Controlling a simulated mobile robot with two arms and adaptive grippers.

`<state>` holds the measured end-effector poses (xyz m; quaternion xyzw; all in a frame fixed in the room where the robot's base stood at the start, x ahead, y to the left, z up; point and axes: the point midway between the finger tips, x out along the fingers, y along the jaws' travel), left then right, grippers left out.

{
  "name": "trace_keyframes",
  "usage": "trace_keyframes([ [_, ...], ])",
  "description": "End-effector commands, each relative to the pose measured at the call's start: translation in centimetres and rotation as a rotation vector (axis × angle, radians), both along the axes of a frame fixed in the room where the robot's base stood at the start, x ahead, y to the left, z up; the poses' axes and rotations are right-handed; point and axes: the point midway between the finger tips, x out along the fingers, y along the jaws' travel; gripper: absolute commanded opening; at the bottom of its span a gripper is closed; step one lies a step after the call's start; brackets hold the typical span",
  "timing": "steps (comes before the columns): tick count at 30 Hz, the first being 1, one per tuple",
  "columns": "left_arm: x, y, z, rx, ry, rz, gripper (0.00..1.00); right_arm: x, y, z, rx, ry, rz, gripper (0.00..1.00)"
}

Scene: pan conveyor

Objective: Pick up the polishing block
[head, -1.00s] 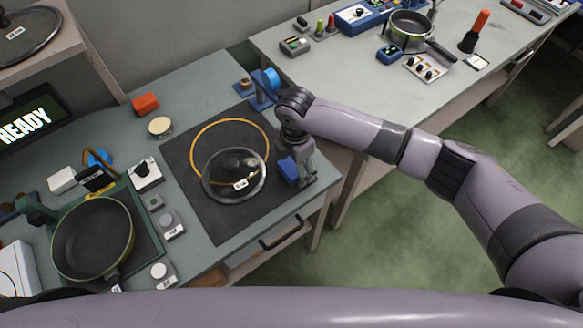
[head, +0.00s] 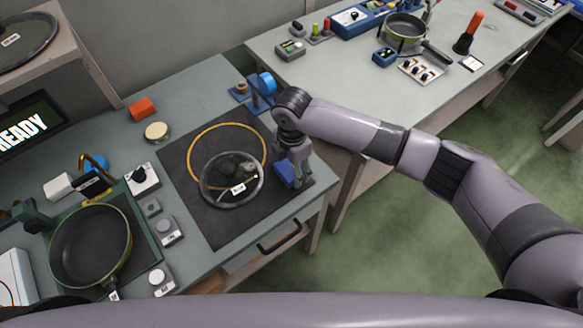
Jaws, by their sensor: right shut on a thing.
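The polishing block (head: 284,174) is a small blue block at the right edge of the dark mat (head: 215,228) on the left bench. My right gripper (head: 290,176) points down over it and is shut on it. The fingers hide part of the block. I cannot tell whether the block touches the mat or is slightly raised. My left gripper is not in view.
A glass lid (head: 232,181) and a yellow ring (head: 205,129) lie on the mat, left of the gripper. A frying pan (head: 90,246) sits further left. A second bench (head: 350,75) is at the back right.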

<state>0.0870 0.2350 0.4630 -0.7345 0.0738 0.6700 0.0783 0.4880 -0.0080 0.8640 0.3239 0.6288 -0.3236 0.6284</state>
Motion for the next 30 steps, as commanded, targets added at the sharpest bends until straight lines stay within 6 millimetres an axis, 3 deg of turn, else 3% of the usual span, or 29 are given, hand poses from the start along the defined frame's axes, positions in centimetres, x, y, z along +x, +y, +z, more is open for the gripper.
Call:
trace_keyframes([
  [5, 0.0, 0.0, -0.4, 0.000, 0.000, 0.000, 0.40, 0.1, 0.0, 2.5, 0.002, -0.005, 0.002, 0.29],
  [15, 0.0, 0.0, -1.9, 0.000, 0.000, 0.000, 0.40, 0.1, 0.1, 12.0, 0.003, -0.006, 0.002, 0.29],
  [21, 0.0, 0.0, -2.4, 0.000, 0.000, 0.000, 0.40, 0.1, 0.0, 16.5, 0.001, -0.004, 0.001, 0.29],
  [30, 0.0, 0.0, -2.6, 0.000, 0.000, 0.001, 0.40, 0.0, 0.0, 19.2, 0.000, 0.000, 0.001, 0.29],
])
